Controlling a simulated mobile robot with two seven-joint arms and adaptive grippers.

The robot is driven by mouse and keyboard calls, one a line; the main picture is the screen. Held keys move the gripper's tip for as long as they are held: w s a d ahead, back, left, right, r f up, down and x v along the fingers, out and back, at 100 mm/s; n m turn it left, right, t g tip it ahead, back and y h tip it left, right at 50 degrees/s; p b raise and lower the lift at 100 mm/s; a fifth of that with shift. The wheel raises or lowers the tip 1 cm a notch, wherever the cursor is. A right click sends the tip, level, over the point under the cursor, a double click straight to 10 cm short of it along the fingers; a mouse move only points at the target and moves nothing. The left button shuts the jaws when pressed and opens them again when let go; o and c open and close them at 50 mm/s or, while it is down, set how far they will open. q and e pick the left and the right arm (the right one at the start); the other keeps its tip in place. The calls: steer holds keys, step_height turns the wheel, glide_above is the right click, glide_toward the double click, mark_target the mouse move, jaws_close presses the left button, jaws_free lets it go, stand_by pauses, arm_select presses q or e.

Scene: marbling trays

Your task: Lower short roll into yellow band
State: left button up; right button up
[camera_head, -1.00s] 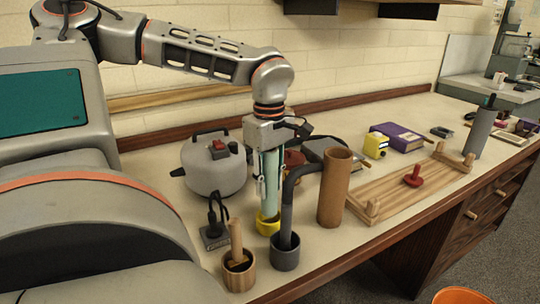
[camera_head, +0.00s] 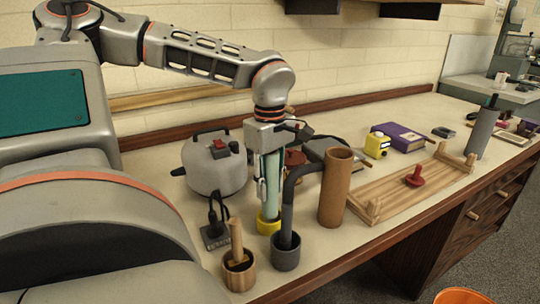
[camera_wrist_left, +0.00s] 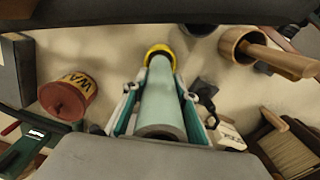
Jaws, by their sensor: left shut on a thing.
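The short roll (camera_head: 271,183) is a pale green tube, held upright by my left gripper (camera_head: 266,158). The gripper is shut on the roll's upper part. The yellow band (camera_head: 268,226) is a yellow ring-shaped cup standing on the bench directly below the roll. The roll's lower end meets the band's opening in the head view; how deep it sits cannot be told. In the left wrist view the roll (camera_wrist_left: 159,104) runs between the fingers to the yellow band (camera_wrist_left: 158,50). My right gripper is not in view.
A dark grey cup with a bent pipe (camera_head: 286,252) stands close in front right of the band, beside a brown tube (camera_head: 335,190). A wooden cup (camera_head: 238,270) stands front left. A grey kettle-like pot (camera_head: 213,165) is behind left. A wooden rack (camera_head: 410,188) lies right.

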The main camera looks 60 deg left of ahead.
mark_target(269, 200)
arm_select(q)
steer(key=shift+f+b, duration=0.55)
steer(key=shift+f, duration=1.8)
stand_by(1.0)
steer(key=o, duration=1.2)
